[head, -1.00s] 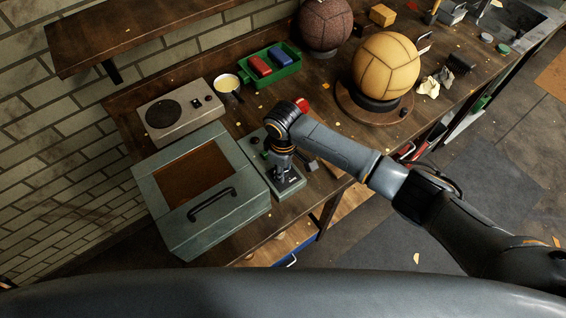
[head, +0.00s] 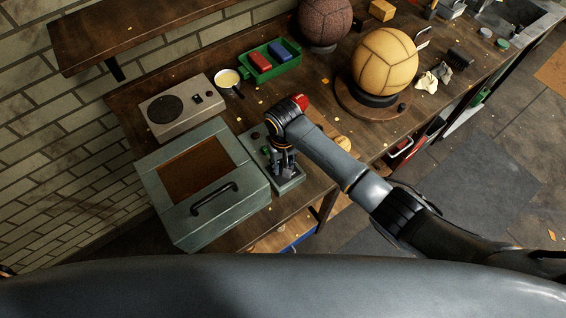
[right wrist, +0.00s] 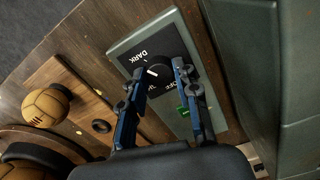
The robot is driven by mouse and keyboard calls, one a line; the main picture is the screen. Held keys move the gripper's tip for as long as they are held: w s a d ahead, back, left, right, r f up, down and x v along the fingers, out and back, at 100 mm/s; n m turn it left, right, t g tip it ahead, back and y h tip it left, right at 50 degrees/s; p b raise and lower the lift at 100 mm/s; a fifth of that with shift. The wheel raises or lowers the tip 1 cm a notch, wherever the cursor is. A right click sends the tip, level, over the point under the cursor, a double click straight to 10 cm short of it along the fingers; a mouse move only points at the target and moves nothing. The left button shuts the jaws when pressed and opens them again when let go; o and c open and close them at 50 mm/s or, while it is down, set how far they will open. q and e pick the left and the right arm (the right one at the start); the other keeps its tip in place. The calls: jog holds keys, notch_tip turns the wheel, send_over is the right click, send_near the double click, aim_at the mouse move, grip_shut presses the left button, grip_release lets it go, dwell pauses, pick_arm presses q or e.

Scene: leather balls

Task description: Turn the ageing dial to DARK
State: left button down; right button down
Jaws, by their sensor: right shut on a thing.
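The ageing dial (right wrist: 158,76) is a dark round knob with a white mark, on a grey-green control panel (right wrist: 125,45) beside the grey-green box (head: 230,212). In the right wrist view the word DARK is printed by the dial, and the white mark lies on the side near it; I cannot tell whether they line up exactly. A second label on the other side is partly covered. My right gripper (right wrist: 159,69) has its fingers on either side of the dial, shut on it. In the head view my right gripper (head: 284,168) hides the dial. My left gripper is out of view.
A green button (right wrist: 183,112) sits on the panel near a finger. A grey device (head: 178,108), a cup (head: 228,80), a green tray (head: 270,74) and a tan ball on a stand (head: 384,62) are on the bench. A wooden shelf (head: 140,35) overhangs the left.

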jog(key=shift+m, duration=0.3)
jog(key=c, duration=1)
grip_release()
notch_tip(320, 180, up, 12)
jog(key=shift+f, duration=0.1)
